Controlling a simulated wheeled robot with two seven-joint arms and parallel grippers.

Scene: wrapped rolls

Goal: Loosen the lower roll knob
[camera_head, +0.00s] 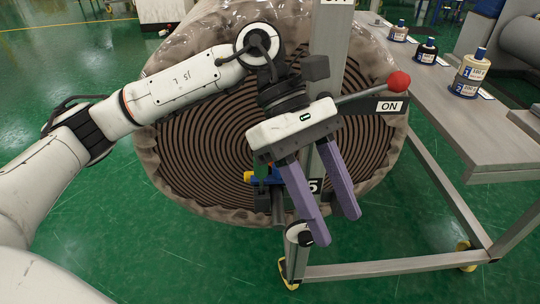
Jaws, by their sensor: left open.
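My left gripper (335,229) is open, its two purple fingers pointing down and to the right in front of the wrapped roll (200,145). Nothing shows between the fingers. The roll's brown spiral end faces me, under crinkled clear wrap. A metal post (330,45) stands in front of the roll. A red ball knob (399,81) on a lever sits beside the ON label (390,106), right of the gripper body. A small blue, yellow and green fitting (262,174) shows low on the roll, left of the fingers. I cannot tell which part is the lower roll knob; the gripper hides some of this area.
A grey metal table (465,130) stands at the right, with several labelled bottles (471,75) along its top. Its frame and rails (395,268) run below, right of the fingers. The green floor (165,240) is open at lower left.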

